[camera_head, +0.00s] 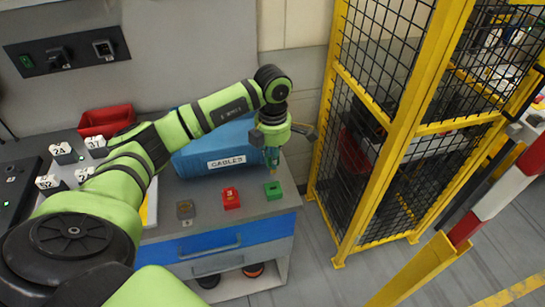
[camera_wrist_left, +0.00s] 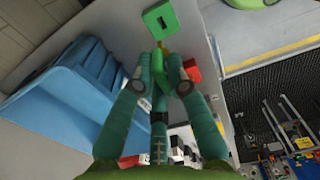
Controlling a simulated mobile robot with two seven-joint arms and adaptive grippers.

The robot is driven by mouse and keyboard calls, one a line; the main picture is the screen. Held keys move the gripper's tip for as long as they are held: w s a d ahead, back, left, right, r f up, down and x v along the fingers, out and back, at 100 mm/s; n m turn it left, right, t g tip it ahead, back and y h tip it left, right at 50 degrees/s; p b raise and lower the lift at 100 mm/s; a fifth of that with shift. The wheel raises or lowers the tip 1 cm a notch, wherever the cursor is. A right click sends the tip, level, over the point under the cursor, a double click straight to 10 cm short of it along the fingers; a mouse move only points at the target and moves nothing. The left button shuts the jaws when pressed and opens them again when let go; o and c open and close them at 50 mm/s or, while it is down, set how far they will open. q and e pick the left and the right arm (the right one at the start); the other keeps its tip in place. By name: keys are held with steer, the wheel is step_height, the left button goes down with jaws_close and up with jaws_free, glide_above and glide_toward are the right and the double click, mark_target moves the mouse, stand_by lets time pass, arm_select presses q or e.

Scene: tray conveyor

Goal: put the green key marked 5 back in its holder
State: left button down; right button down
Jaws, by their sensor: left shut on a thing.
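The green holder (camera_head: 273,190), a small block with a dark slot, sits near the right front corner of the grey bench. It also shows at the top of the left wrist view (camera_wrist_left: 161,18). My left gripper (camera_head: 272,164) hangs pointing down just above and slightly behind the green holder. In the left wrist view its teal fingers (camera_wrist_left: 165,72) are shut on the key (camera_wrist_left: 163,46), of which only a small brass-coloured part shows beyond the fingertips. I cannot tell whether the key touches the holder.
A red holder (camera_head: 231,198) and a grey holder (camera_head: 186,209) stand to the left along the bench front. A blue bin labelled CABLES (camera_head: 205,162) is close behind the gripper. Numbered white tags (camera_head: 61,149) stand at left. A yellow-framed mesh fence (camera_head: 400,115) rises at right.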

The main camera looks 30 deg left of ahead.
arm_select(q)
steer(key=b, duration=0.4)
glide_above(273, 187)
steer(key=shift+f, duration=2.8)
steer(key=shift+b, duration=0.5)
steer(key=shift+f+b, duration=1.55)
steer(key=shift+f, duration=0.2)
steer(key=c, duration=1.2)
jaws_free()
steer(key=shift+o, duration=0.2)
steer(key=shift+r, duration=0.2)
step_height(273, 187, up, 12)
steer(key=shift+f, duration=0.15)
